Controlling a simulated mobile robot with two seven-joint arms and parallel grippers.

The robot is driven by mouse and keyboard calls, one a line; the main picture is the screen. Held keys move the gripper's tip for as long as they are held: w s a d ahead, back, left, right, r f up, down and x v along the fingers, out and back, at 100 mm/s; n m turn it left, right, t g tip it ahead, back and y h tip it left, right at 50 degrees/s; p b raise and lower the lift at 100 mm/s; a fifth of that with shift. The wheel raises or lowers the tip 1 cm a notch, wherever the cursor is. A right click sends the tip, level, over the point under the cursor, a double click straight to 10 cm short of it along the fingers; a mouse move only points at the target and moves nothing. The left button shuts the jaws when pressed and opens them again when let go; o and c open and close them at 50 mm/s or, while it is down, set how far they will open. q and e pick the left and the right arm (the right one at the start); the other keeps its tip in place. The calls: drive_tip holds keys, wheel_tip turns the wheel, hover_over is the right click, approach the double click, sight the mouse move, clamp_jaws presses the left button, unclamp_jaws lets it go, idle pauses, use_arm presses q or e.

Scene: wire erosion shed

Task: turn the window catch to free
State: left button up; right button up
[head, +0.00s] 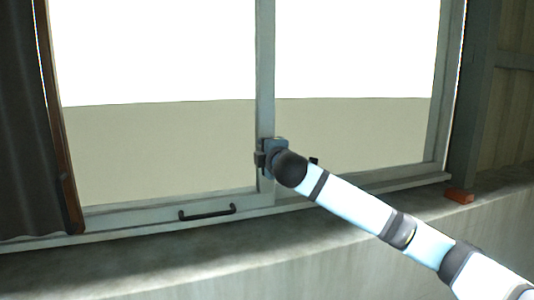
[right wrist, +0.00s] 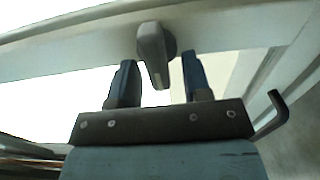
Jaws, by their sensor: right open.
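The window catch (right wrist: 153,50) is a grey lever on a round base, mounted on the pale window frame in the right wrist view. Its lever points down in that picture, between the two dark fingers of my right gripper (right wrist: 159,66). The fingers are open, with a gap showing on both sides of the lever. In the head view my right gripper (head: 267,156) is at the upright between the two panes, and it hides most of the catch there. My left gripper is in neither view.
A black pull handle (head: 208,212) is on the lower rail of the left pane; it also shows in the right wrist view (right wrist: 271,112). A dark curtain (head: 28,130) hangs at the left. A small red-brown block (head: 459,195) lies on the concrete sill (head: 150,270).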

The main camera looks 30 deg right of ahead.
drive_tip(key=b+v, duration=0.4)
drive_tip(key=v, duration=0.9)
drive_tip(key=shift+s, duration=0.4)
drive_tip(key=shift+f, duration=0.1)
